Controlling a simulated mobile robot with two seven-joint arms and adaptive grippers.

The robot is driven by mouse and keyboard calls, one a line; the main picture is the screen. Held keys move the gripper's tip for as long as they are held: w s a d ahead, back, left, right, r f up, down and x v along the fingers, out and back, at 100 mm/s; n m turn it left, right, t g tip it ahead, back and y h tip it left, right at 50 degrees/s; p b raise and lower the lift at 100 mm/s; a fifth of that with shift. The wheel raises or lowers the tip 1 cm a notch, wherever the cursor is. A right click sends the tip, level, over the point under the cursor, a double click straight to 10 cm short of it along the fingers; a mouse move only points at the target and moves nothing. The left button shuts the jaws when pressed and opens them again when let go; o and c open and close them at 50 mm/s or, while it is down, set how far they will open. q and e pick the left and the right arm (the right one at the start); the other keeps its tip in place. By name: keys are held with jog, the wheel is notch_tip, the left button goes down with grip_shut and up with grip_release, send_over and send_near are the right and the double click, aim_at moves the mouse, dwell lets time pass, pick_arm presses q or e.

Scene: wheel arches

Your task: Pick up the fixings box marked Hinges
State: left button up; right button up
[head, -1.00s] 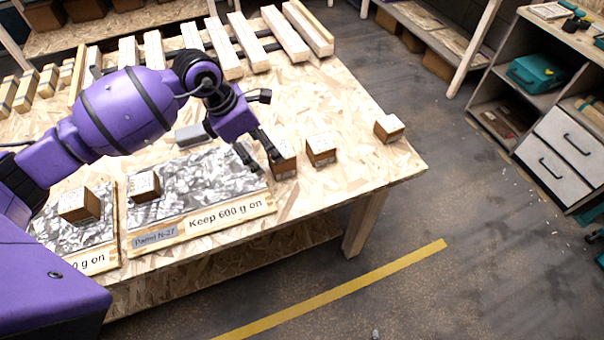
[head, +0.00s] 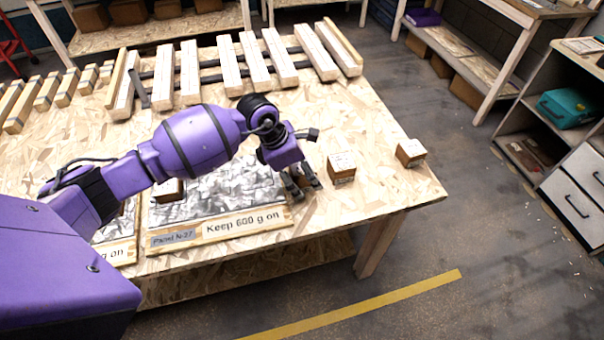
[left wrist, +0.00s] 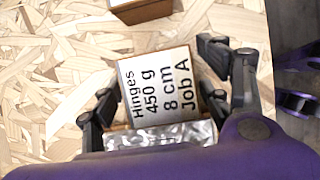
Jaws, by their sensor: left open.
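The fixings box marked Hinges (left wrist: 157,88) shows in the left wrist view, its white label reading Hinges, 450 g, 8 cm, Job A. It stands on the chipboard table beside the foil-covered panel. My left gripper (left wrist: 160,100) is open, with a finger on either side of the box. Gaps show between the fingers and the box. In the head view my left gripper (head: 303,187) is pointing down at the right end of the panel and mostly hides this box. My right gripper is not in view.
Two similar boxes stand to the right, a nearer one (head: 341,169) and a farther one (head: 410,153). Wooden slats (head: 190,72) lie along the back.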

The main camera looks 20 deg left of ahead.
pick_arm(q)
jog(key=c, duration=1.4)
jog(key=shift+r, duration=0.1)
jog(key=shift+c, duration=1.4)
